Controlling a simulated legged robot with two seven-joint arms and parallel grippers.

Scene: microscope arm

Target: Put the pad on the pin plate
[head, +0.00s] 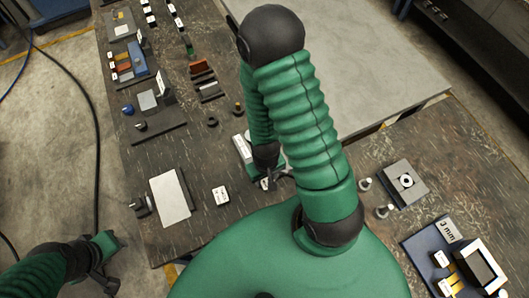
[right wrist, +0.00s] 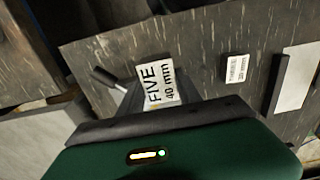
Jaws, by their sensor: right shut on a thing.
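My right gripper (head: 268,182) is low over the middle of the table, partly hidden by my own arm. It is shut on a small piece with a white face (right wrist: 158,84) reading "FIVE 40 mm", seen at the fingers in the right wrist view. This looks like the pad, but its lower side is hidden and its gap to the table is unclear. A grey square plate with a black ring and a white centre (head: 404,182), likely the pin plate, lies to the right, apart from the gripper. My left gripper (head: 108,286) is at the lower left, its jaw gap unclear.
A blue tray (head: 420,252) marked "3 mm" is at the lower right. A small white label (head: 221,196) and a white plate (head: 170,198) lie left of the gripper. Several fixtures line the far left.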

